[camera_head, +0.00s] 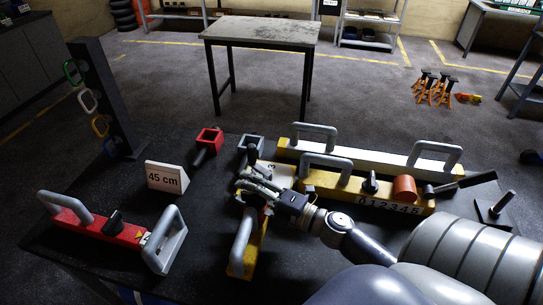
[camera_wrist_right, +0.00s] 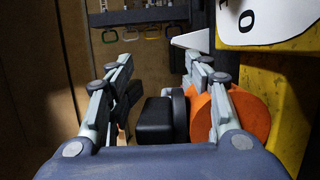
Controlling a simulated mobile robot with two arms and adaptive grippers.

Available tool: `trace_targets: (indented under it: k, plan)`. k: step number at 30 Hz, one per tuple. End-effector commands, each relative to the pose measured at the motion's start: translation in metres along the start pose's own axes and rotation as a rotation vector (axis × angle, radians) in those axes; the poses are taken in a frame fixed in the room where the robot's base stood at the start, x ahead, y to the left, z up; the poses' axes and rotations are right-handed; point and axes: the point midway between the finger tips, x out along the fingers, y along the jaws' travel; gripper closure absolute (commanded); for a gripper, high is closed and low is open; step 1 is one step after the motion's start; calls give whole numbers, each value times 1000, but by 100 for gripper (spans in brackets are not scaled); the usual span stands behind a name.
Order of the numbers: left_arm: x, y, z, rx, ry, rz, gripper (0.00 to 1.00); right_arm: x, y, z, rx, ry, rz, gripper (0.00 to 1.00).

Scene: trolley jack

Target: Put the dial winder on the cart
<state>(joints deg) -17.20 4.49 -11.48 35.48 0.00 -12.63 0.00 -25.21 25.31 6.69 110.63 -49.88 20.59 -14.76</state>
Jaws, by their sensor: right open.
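I cannot tell for sure which thing is the dial winder. A yellow beam (camera_head: 338,184) with grey handles and a row of digits bears a black knob and an orange cylinder (camera_head: 404,188). My right gripper (camera_head: 250,186) is over the nearer yellow bar (camera_head: 243,262), which has a white label. In the right wrist view the right gripper (camera_wrist_right: 154,68) is open. A black block (camera_wrist_right: 154,120) shows between its fingers, and an orange cylinder (camera_wrist_right: 240,112) shows partly behind the right finger. No cart can be made out for certain. My left gripper is not in view.
A red tool with grey handles (camera_head: 103,229), a "45 cm" sign (camera_head: 167,177) and a red box-ended tool (camera_head: 208,141) are on the dark tabletop (camera_head: 85,190). A dark post (camera_head: 104,98) with coloured clips stands behind. A grey-topped table (camera_head: 262,31) stands further back.

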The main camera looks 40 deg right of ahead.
Motion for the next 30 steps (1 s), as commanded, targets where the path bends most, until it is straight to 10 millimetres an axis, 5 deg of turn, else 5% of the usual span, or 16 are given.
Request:
trace_targets:
  k: [15,30]
  plan:
    - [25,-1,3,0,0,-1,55,-91,-2,0,1,-2,-1,54]
    - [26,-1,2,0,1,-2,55,-102,0,0,-1,0,1,54]
